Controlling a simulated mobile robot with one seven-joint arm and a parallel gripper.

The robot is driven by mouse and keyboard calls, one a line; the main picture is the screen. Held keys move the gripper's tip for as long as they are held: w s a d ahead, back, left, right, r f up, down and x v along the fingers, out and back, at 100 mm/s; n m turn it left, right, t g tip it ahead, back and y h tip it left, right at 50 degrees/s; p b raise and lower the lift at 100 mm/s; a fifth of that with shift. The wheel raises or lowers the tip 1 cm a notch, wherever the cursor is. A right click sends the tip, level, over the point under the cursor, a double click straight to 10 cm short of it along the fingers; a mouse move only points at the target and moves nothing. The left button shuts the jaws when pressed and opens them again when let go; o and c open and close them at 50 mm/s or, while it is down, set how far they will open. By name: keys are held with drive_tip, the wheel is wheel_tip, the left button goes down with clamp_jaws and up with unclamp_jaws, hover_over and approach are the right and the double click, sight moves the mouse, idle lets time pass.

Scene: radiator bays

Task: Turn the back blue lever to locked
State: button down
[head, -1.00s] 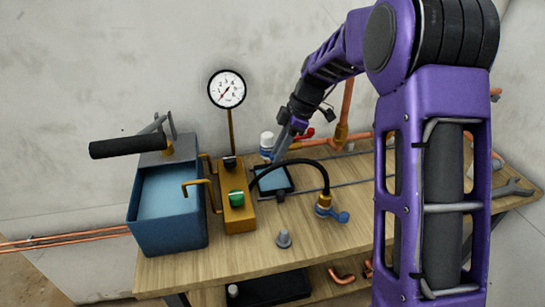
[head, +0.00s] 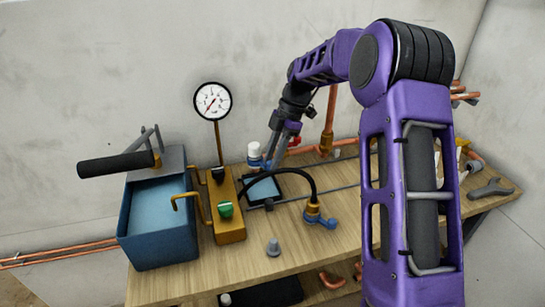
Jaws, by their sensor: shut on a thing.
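The back blue lever (head: 256,163) shows as a small patch of blue beneath a white cap (head: 254,149), at the back of the wooden bench near the wall. My gripper (head: 270,157) points down there, just right of the cap, and is shut on the lever. The fingers hide much of the lever, so its exact angle is hard to tell.
A blue tank (head: 158,232) with a black-handled pump and a brass block (head: 230,230) with a green knob stand left. A pressure gauge (head: 212,101) rises behind. A wrench (head: 491,188) lies right.

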drive_tip(key=c, duration=0.7)
unclamp_jaws()
drive_tip(key=shift+o, duration=0.2)
drive_tip(key=shift+r, duration=0.1)
drive_tip(key=p+v, duration=0.1)
drive_tip(key=v, duration=0.6)
drive_tip(key=shift+r, duration=0.15)
drive_tip(key=shift+d, duration=0.1)
